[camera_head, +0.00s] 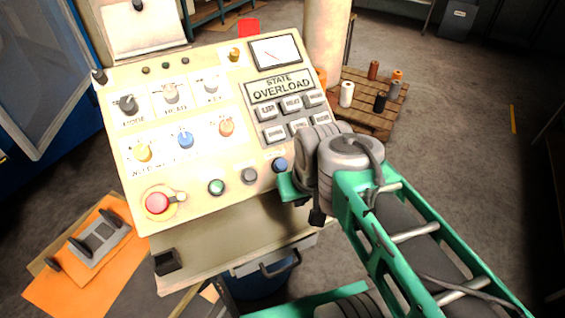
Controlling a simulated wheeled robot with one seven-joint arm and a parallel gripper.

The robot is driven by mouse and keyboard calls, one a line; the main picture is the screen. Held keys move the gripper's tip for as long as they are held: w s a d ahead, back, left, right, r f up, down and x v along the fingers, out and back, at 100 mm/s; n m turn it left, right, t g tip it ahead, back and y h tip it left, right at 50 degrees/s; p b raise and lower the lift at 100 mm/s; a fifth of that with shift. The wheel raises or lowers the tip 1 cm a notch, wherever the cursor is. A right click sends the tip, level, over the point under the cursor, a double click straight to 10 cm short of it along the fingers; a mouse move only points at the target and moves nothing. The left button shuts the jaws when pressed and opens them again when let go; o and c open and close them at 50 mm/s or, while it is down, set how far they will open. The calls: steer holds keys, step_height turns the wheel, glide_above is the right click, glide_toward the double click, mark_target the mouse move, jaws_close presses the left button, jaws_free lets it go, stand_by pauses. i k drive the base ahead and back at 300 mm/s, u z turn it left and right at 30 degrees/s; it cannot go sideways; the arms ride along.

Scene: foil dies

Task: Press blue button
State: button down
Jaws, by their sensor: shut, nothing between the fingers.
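The control panel (140,190) is a cream sloped console left of centre. A blue button (280,165) sits at the right end of its bottom row, beside a grey button (249,176) and a green button (216,187). A second blue control (185,140), apparently a knob, is in the row above. My gripper (302,196) is at the end of my green and grey arm, close to the panel's lower right edge, just right of and below the blue button. It is shut and empty. My wrist partly hides it, and I cannot tell whether it touches the panel.
A large red button (157,202) stands at the panel's lower left. A grey keypad (290,118) lies under a plate reading STATE OVERLOAD (281,87). A drawer handle (281,264) sticks out below. A pallet with spools (366,118) stands behind right, with open floor beyond.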

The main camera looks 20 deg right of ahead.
mark_target(280, 164)
steer(key=k, duration=1.3)
steer(key=u, duration=0.75)
steer(key=i, duration=0.8)
steer(key=u, duration=0.1)
